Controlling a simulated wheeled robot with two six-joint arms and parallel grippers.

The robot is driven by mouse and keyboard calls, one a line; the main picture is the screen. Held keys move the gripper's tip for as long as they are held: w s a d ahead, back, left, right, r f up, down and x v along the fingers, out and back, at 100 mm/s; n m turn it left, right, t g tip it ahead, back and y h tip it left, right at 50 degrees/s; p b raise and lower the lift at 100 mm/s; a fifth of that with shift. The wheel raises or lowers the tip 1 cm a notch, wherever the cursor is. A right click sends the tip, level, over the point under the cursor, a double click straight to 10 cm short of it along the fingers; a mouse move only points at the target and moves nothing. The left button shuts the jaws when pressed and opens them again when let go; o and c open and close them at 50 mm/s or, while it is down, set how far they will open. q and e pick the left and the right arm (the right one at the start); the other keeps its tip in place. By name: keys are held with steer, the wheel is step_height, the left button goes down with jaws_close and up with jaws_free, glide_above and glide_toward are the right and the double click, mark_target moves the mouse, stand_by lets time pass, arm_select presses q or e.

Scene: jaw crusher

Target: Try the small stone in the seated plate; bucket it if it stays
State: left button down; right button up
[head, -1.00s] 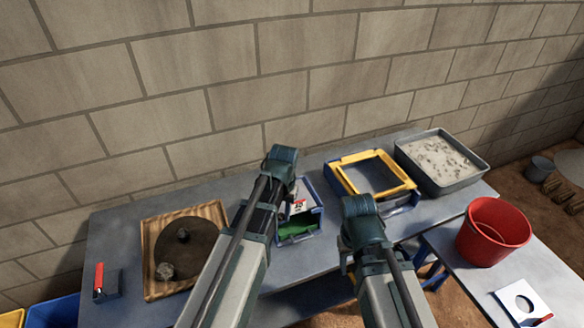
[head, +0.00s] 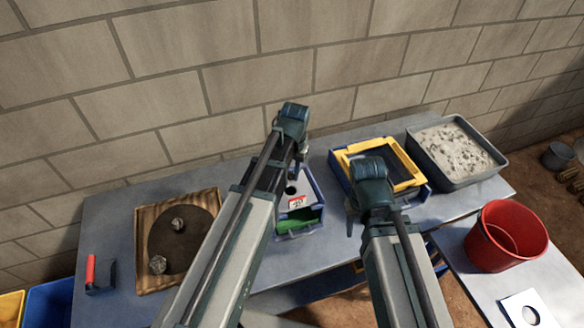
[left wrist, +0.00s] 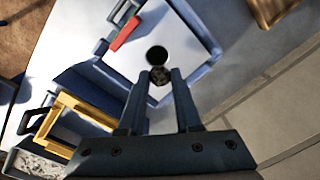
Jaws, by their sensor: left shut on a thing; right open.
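The small stone (left wrist: 160,77) is between the fingertips of my left gripper (left wrist: 159,74), which is shut on it. In the left wrist view it overlaps the near edge of the dark round hole in the pale plate (left wrist: 180,45); I cannot tell its height above it. My right gripper (head: 352,222) is open and empty, in front of the yellow frame. The red bucket (head: 488,243) stands at the right.
A wooden tray (head: 146,280) with a dark round mat holds two stones at the left. A red-handled item (head: 92,270) lies beside it. A yellow frame (head: 410,184) and a tray of grey rubble (head: 480,178) stand back right. A spare holed plate (head: 515,302) lies front right.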

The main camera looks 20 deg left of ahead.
arm_select(q)
steer(key=shift+f, duration=0.15)
steer(key=shift+f+b, duration=2.75)
steer(key=shift+b, duration=0.15)
steer(key=c, duration=0.5)
jaws_free()
steer(key=r+p, duration=1.4)
steer(key=shift+d, duration=0.3)
steer(key=shift+f, duration=0.1)
